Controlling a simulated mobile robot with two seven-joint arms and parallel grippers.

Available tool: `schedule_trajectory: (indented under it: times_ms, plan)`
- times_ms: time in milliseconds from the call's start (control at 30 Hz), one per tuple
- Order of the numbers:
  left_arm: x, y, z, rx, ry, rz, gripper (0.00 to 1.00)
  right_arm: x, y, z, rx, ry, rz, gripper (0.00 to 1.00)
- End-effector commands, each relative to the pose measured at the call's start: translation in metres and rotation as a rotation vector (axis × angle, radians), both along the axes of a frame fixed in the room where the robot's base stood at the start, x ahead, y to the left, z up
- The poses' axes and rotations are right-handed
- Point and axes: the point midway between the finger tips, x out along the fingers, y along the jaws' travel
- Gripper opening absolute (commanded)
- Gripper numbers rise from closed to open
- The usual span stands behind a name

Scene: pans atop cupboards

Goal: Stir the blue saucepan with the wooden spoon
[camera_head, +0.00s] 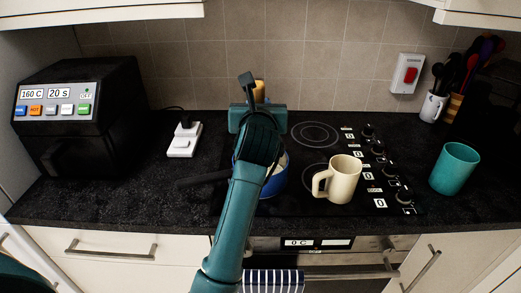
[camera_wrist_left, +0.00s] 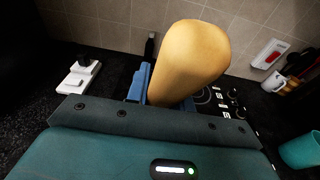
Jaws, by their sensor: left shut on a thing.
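The blue saucepan (camera_head: 276,185) stands on the hob, largely hidden behind my left arm; its dark handle (camera_head: 202,179) points left. A strip of its pale inside shows beside my arm. My left gripper (camera_head: 257,113) is over the back of the pan, shut on the wooden spoon. The spoon's rounded end (camera_head: 259,91) shows just above the gripper, and it looms large in the left wrist view (camera_wrist_left: 188,62). The spoon's lower part is hidden, so I cannot tell whether it is in the pan. My right gripper is not in view.
A cream mug (camera_head: 343,180) stands on the hob (camera_head: 316,134), just right of the saucepan. A teal cup (camera_head: 455,168) stands farther right. A black air fryer (camera_head: 90,120) and a white socket block (camera_head: 184,140) are left. A utensil mug (camera_head: 433,107) is at the back right.

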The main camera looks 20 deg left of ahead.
Motion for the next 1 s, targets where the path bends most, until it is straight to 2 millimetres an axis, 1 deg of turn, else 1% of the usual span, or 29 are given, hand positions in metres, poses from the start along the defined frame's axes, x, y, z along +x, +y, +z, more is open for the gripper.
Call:
schedule_trajectory:
  times_ms: [33,67,167,500,600,1000]
  plan:
    - [-0.002,-0.007,-0.007,-0.024,0.015,-0.008,0.00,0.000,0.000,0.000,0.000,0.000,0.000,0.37]
    - [-0.002,-0.007,-0.006,-0.024,0.015,-0.008,0.00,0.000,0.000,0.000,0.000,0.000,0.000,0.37]
    - [-0.002,-0.007,0.002,-0.025,0.013,-0.008,0.00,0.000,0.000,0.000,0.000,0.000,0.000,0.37]
    - [-0.001,-0.006,0.038,-0.021,0.009,-0.008,0.00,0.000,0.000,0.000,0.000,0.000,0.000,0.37]
    - [-0.001,-0.006,0.043,-0.020,0.010,-0.008,0.00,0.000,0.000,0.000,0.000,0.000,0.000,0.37]
    - [-0.001,-0.006,0.046,-0.017,0.009,-0.008,0.00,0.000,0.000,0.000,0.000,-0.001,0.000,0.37]
